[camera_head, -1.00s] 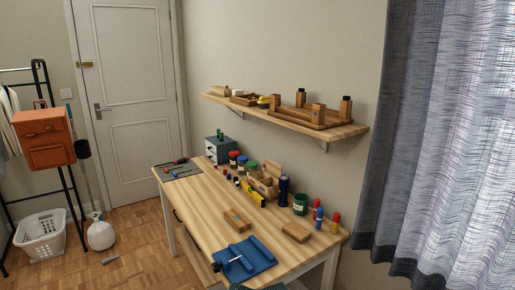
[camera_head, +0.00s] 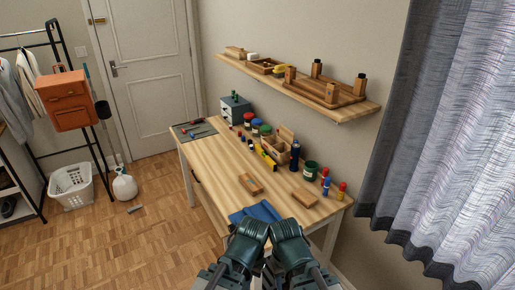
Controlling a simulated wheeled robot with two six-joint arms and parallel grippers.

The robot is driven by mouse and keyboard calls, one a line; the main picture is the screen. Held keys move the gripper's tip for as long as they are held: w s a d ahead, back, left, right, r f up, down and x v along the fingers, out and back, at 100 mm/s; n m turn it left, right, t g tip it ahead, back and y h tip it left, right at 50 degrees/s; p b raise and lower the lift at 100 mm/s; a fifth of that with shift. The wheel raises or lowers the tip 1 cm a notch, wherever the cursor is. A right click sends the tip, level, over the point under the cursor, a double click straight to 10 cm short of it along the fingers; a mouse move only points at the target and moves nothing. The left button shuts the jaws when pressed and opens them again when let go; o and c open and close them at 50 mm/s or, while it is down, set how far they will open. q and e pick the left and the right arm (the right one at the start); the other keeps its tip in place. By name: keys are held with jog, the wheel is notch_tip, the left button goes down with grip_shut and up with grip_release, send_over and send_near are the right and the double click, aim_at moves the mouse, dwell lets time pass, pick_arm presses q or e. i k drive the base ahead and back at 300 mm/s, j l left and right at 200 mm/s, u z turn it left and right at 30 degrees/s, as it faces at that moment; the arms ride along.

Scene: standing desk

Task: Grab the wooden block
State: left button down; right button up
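Two wooden pieces lie on the desk. A plain, brown wooden block (camera_head: 304,197) lies near the right end, left of the red and blue bottles. A second wooden piece (camera_head: 250,185), with a paler middle, lies to its left, nearer the desk's front edge. I cannot tell from the frames which one the task names. Two dark green sections of my arms rise side by side at the bottom middle, in front of the desk's near end. No gripper fingers show. Neither wooden piece is touched by my arms.
A blue mat or tray (camera_head: 257,212) lies at the desk's near end, partly hidden by my arms. Jars, a yellow tool (camera_head: 265,155) and an open wooden box (camera_head: 279,150) line the wall side. A shelf (camera_head: 345,110) hangs above. The desk's middle (camera_head: 215,158) is clear.

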aim_at(252, 185)
jog(key=i+j+u, duration=0.25)
jog(key=u, duration=0.25)
jog(key=i+j+u, duration=0.15)
jog(key=i+u, duration=0.35)
jog(key=k, duration=0.1)
